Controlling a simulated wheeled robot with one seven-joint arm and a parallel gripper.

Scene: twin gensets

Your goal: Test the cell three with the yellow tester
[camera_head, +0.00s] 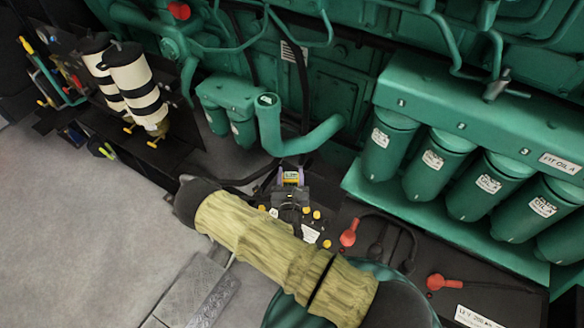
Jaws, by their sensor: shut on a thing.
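My gripper (291,178) is a small dark shape near the middle of the picture. It is shut on a small yellow thing, taken as the yellow tester (291,174), with purple edges at its sides. Just below is a black battery top with several yellow cell caps (317,214) and a white label (310,234). My arm covers part of the battery, and cell three cannot be picked out. I cannot tell whether the tester touches a cell.
A red terminal cover (348,237) with a black cable is right of the caps, another (436,282) further right. Green oil filters (445,160) and a green bent pipe (285,140) stand close behind. Striped canisters (135,85) are at the left. Grey floor (80,220) is open at lower left.

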